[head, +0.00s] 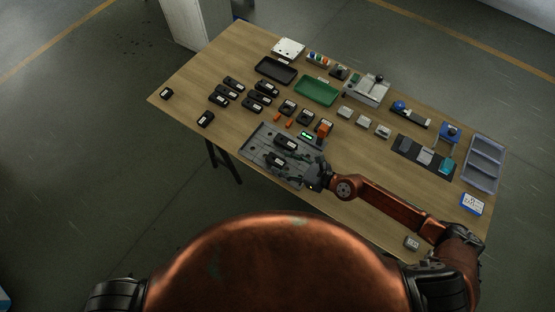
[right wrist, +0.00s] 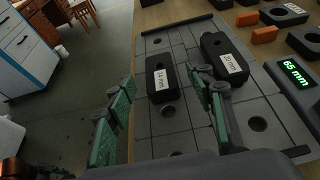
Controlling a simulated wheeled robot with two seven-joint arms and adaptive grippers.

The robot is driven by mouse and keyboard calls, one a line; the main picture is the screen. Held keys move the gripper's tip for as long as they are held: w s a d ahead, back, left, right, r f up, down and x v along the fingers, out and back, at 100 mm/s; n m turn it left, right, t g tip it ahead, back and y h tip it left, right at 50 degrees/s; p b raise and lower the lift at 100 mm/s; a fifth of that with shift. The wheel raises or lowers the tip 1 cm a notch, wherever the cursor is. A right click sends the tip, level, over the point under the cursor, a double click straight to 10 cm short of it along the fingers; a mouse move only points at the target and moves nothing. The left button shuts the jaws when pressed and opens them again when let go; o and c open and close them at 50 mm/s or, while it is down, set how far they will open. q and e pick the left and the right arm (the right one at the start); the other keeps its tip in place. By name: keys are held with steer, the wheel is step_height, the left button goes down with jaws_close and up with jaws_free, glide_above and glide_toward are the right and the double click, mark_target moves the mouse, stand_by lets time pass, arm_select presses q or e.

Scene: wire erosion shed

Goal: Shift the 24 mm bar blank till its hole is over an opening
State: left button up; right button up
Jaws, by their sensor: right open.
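The 24 mm bar blank (right wrist: 162,80) is a black block with a white label, lying flat on a grey slotted plate (right wrist: 185,135). In the head view the bar (head: 274,159) is the one nearer the table's front edge. My right gripper (right wrist: 160,82) is open, its green fingers on either side of the bar; I cannot tell whether either touches it. Another opening (right wrist: 257,123) is further right. What lies under the bar is hidden. My left gripper is not in view.
A second labelled black bar (right wrist: 225,58) lies close to the right of the right finger. A display reading 65 mm (right wrist: 294,73) and orange blocks (head: 323,129) stand beside the plate. Several black blanks (head: 233,84) and trays (head: 318,90) fill the table behind.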

steer(key=v, duration=0.7)
steer(key=shift+s+d+r, duration=0.1)
steer(key=shift+s+d, duration=0.1)
steer(key=shift+d, duration=0.1)
